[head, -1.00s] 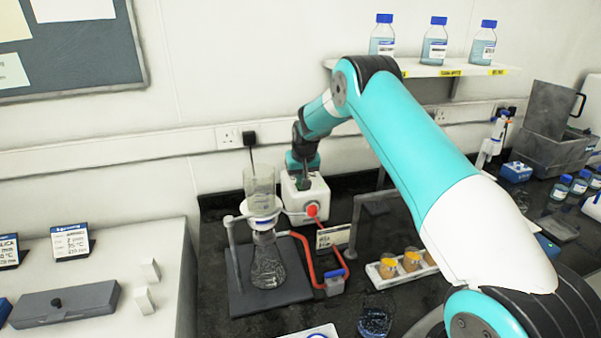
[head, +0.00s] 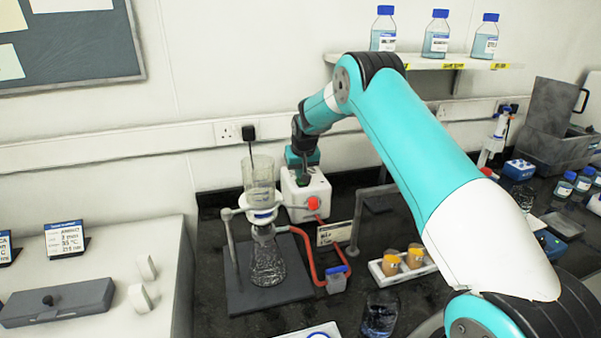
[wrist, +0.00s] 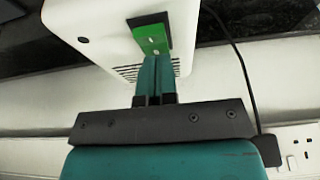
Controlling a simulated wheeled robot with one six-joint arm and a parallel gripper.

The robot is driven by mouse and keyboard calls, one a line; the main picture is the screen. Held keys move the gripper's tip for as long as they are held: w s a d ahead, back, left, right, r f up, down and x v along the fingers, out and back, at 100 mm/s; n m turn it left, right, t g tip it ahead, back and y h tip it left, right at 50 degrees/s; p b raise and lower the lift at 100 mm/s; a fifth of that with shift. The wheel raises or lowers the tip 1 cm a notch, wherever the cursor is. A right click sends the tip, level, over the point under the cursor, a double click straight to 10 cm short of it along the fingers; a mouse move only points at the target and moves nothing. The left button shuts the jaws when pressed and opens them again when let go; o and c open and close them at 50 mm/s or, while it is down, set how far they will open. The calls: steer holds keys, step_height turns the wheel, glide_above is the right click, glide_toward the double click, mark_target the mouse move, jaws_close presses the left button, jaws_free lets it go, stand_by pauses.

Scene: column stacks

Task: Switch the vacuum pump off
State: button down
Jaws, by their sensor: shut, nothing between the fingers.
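The vacuum pump (head: 319,192) is a white box with a red fitting on its front, at the back of the bench behind the filter flask. In the wrist view the pump (wrist: 98,28) shows a green rocker switch (wrist: 151,38) in a dark frame, with vent slots beside it. My gripper (wrist: 155,62) is shut and empty, its teal fingertips right at the near end of the switch. I cannot tell whether they touch it. In the head view my gripper (head: 303,171) points down over the pump's top, partly hiding the switch.
A glass filter flask (head: 268,262) with a funnel stands on a dark stand in front of the pump, joined by red tubing (head: 311,262). A rack of orange-filled vials (head: 377,272) and a glass beaker (head: 380,315) stand to the right. The wall is close behind.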

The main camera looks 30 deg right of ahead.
steer(key=shift+s+a+f, duration=0.15)
steer(key=shift+s+f, duration=0.15)
steer(key=shift+s, duration=0.25)
steer(key=shift+s+a+f, duration=0.15)
steer(key=shift+s+f, duration=0.15)
steer(key=shift+s, duration=0.2)
step_height(320, 180, up, 6)
steer(key=shift+s+a+f+p, duration=0.15)
steer(key=shift+f+p, duration=0.1)
steer(key=shift+p, duration=0.7)
steer(key=d+b+v, duration=0.1)
steer(key=b+v, duration=0.2)
steer(key=v, duration=0.6)
steer(key=shift+a+r+b, duration=0.2)
steer(key=shift+a+b, duration=0.2)
